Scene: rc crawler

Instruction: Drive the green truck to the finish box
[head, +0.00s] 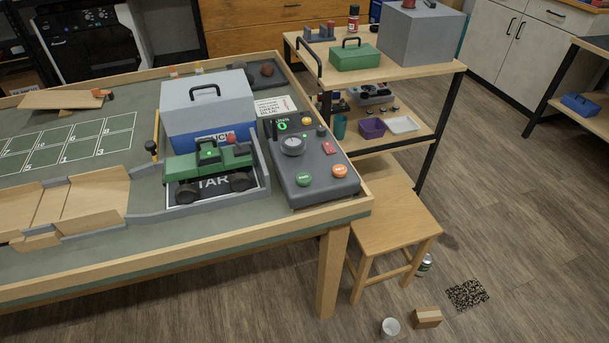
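The green truck (205,160) stands on the dark start pad (205,190), marked with white letters ending in "TART", in a low grey-walled bay. A grey control box (315,168) sits right of it on the table, with a round dial (292,145), a green button (304,179), an orange button (340,171), a red switch (329,147) and a green lit display (282,124). A numbered grid (65,150) lies on the table at the left. I cannot tell which part is the finish box. Neither of my grippers is in view.
Wooden ramp pieces (95,192) lie left of the bay. A stool (395,225) and a shelf cart (440,80) stand right of the table. A cup (390,327) and small carton (427,317) lie on the floor.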

